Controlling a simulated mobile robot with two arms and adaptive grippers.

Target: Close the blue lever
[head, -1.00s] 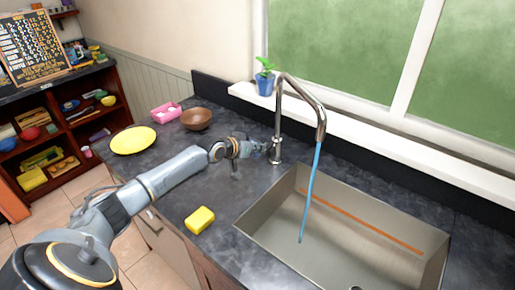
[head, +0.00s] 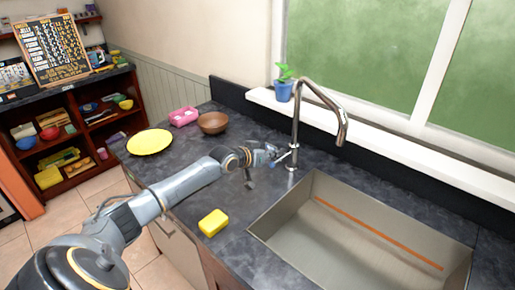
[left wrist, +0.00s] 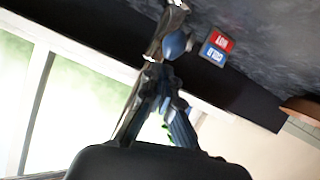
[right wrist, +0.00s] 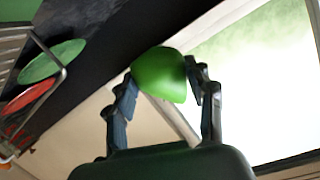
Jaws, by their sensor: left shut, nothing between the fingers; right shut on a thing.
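The blue lever (left wrist: 175,45) ends in a rounded knob beside the metal faucet, just beyond my left fingertips in the left wrist view. My left gripper (left wrist: 158,76) is shut with nothing held; in the head view it sits beside the base of the faucet (head: 297,130). There the lever is too small to tell from the gripper. No water runs from the spout. My right gripper (right wrist: 160,82) is shut on a green rounded object (right wrist: 160,72); it shows only in the right wrist view.
A steel sink (head: 285,215) lies right of my left arm. A yellow sponge (head: 213,222), a yellow plate (head: 150,142), a brown bowl (head: 213,122) and a pink holder (head: 183,116) are on the dark counter. A red and blue label (left wrist: 216,46) is near the lever.

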